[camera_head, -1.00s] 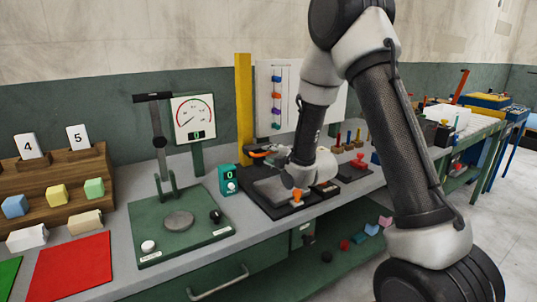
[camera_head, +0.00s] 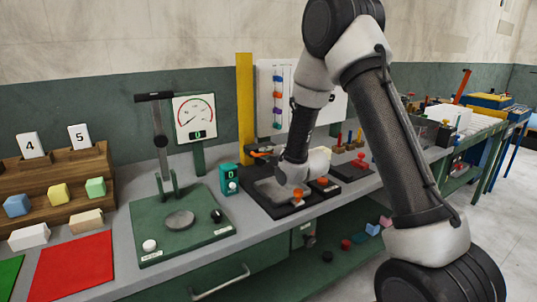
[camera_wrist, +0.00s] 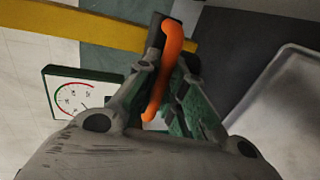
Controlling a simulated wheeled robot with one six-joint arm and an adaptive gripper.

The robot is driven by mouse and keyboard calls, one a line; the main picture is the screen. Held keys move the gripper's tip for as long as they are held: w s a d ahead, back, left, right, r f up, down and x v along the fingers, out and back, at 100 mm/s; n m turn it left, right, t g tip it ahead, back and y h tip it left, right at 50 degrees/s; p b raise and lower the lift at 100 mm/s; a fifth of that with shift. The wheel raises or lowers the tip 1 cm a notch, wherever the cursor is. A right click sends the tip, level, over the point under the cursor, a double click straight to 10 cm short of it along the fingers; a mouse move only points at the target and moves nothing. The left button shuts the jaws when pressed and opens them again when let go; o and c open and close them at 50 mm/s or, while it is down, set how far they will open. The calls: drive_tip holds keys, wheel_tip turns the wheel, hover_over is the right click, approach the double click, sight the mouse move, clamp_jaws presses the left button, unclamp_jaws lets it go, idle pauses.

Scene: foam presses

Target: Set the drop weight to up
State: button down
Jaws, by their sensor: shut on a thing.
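A yellow column (camera_head: 245,105) stands at the back of a black base (camera_head: 276,207) on the bench. It also crosses the top of the wrist view (camera_wrist: 110,28). My gripper (camera_head: 267,151) is beside this column, above the base. In the wrist view my gripper (camera_wrist: 165,80) is closed around a curved orange handle (camera_wrist: 172,45), which shows as a small orange bit in the head view (camera_head: 258,154). I take the handle to belong to the drop weight; the weight's body is mostly hidden by my wrist, so its height is unclear.
A teal display box (camera_head: 230,180) stands just left of the base. An orange knob (camera_head: 298,193) is at the base's front. A green press (camera_head: 181,222) and dial gauge (camera_head: 195,117) are further left. A white board (camera_head: 270,90) with coloured pieces is behind.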

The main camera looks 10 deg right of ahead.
wheel_tip(320, 180, up, 25)
idle(0.4)
drive_tip(key=c, duration=1.5)
unclamp_jaws()
drive_tip(key=shift+f, duration=0.15)
drive_tip(key=v, duration=1.2)
